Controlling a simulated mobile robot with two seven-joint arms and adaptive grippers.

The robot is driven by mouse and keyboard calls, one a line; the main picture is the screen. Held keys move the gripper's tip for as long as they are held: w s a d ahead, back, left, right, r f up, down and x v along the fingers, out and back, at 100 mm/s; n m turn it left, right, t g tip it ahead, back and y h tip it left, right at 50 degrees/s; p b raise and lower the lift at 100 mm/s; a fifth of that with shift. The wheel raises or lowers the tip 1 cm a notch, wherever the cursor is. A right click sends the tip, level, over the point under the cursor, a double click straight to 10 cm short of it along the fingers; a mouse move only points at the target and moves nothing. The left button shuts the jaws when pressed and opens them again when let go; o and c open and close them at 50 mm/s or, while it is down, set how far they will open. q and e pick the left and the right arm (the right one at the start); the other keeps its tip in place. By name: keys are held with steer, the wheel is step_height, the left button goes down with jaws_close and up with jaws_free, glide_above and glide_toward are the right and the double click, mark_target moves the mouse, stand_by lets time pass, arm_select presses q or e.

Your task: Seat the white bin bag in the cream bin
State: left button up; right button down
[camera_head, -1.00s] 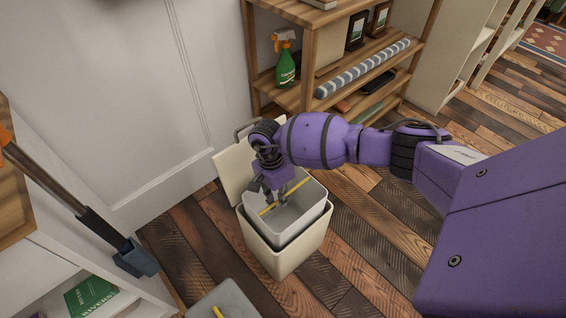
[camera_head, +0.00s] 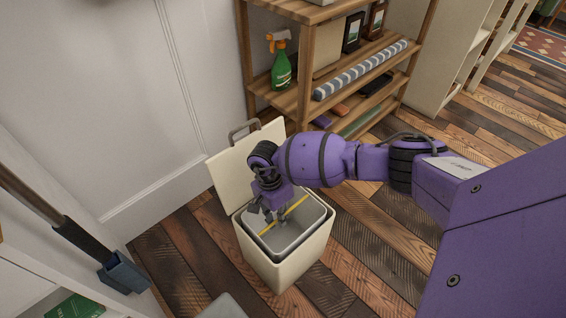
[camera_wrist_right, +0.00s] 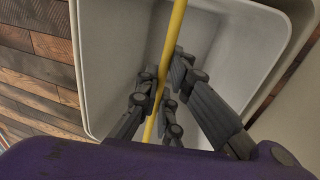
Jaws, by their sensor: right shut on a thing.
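The cream bin (camera_head: 285,272) stands on the floor with its lid (camera_head: 232,168) open against the wall side. The white bin bag (camera_head: 275,243) looks like a stiff, open-topped liner with a yellow strip (camera_head: 298,204) across its top. It sits inside the bin, its rim about level with the bin's rim; whether it touches bottom is hidden. My right gripper (camera_head: 277,215) reaches down into the bag's mouth, shut on the yellow strip. The right wrist view shows the fingers (camera_wrist_right: 160,88) around the strip and the bag's pale inner walls (camera_wrist_right: 118,45). My left gripper is out of view.
A wooden shelf (camera_head: 309,75) behind the bin holds a green spray bottle (camera_head: 281,68) and a striped roll (camera_head: 360,70). A dark-handled tool with a blue-grey head (camera_head: 122,271) is at left. A grey object (camera_head: 228,306) shows at the bottom edge. Floor right of the bin is clear.

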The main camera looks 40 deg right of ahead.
stand_by(0.3)
steer(key=c, duration=1.8)
jaws_free()
steer(key=shift+c, duration=0.2)
steer(key=v, duration=1.2)
